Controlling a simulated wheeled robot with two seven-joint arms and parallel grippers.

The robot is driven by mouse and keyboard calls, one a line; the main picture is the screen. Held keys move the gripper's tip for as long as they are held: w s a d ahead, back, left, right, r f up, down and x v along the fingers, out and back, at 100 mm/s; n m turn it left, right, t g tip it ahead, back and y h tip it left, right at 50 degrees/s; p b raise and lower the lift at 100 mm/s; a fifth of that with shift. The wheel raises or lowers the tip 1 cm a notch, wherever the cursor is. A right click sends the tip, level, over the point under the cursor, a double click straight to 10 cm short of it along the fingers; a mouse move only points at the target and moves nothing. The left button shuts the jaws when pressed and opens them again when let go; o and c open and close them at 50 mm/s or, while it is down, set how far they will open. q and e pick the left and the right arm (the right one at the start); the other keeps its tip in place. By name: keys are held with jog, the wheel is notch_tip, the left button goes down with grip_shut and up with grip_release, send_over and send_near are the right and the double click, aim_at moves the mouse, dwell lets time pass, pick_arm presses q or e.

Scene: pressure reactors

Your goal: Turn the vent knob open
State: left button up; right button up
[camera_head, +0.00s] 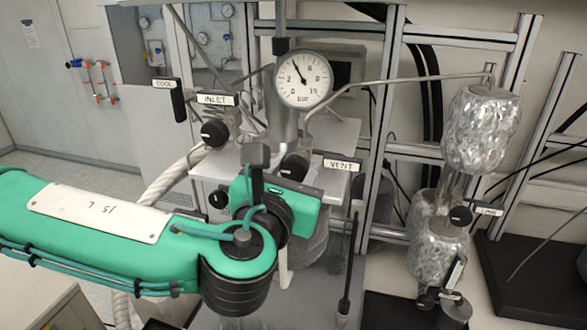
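The vent knob (293,167) is a black round knob on the reactor head, just left of the white VENT label (342,165). My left arm comes in from the left, and its green and dark wrist is in front of the reactor. My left gripper (272,168) is close to the vent knob, on its left and lower side in the picture. The wrist hides part of the knob's surroundings. I cannot tell whether the fingers touch the knob or how far apart they are. My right gripper is not in view.
A pressure gauge (304,79) stands above the vent knob. The inlet knob (215,133) sits to the left, below the INLET label (215,99). Foil-wrapped vessels (481,128) with a LINK knob (460,216) stand right. Metal frame posts (379,120) rise behind.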

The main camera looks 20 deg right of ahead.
pick_arm(q)
jog(key=shift+f+n+b, duration=0.2)
jog(key=shift+n+b, duration=0.2)
jog(key=shift+b, duration=0.5)
jog(key=n+b, duration=0.9)
jog(key=b, duration=0.2)
jog(key=shift+b, duration=0.35)
jog(key=n+b, duration=0.3)
jog(key=n, duration=0.1)
jog(key=shift+a+n+b, duration=0.1)
jog(key=shift+n+b, duration=0.2)
jog(key=shift+n, duration=0.1)
jog(key=shift+r+n+b, duration=0.1)
jog(key=shift+n+b, duration=0.85)
jog(key=shift+n, duration=0.65)
jog(key=o, duration=1)
jog(key=shift+c, duration=0.2)
